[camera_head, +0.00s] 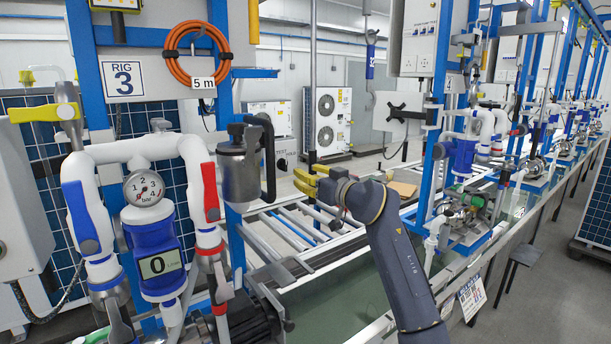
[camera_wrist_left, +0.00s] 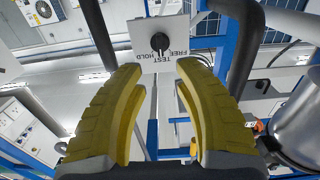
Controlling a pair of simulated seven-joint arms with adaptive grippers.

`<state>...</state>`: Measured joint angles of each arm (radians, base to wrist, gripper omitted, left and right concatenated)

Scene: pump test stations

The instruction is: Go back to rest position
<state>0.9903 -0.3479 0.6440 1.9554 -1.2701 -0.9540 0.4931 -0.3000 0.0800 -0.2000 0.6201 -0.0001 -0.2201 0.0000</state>
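My left gripper (camera_head: 303,178) is in the middle of the head view, its yellow fingers pointing left toward a metal jug (camera_head: 240,178) with a black handle. My dark arm runs from it down to the lower right. In the left wrist view the two yellow fingers of my left gripper (camera_wrist_left: 160,75) stand apart with nothing between them. The jug (camera_wrist_left: 300,130) is at the right edge there, beside the fingers and apart from them. My right gripper is in neither view.
A white panel (camera_wrist_left: 150,55) with a black knob, marked TEST, FREE and HOLD, lies beyond the fingertips. Rig 3's white pipes, gauge (camera_head: 144,188) and blue meter (camera_head: 153,243) stand at the left. A roller conveyor (camera_head: 290,228) lies below the gripper. More rigs line the right.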

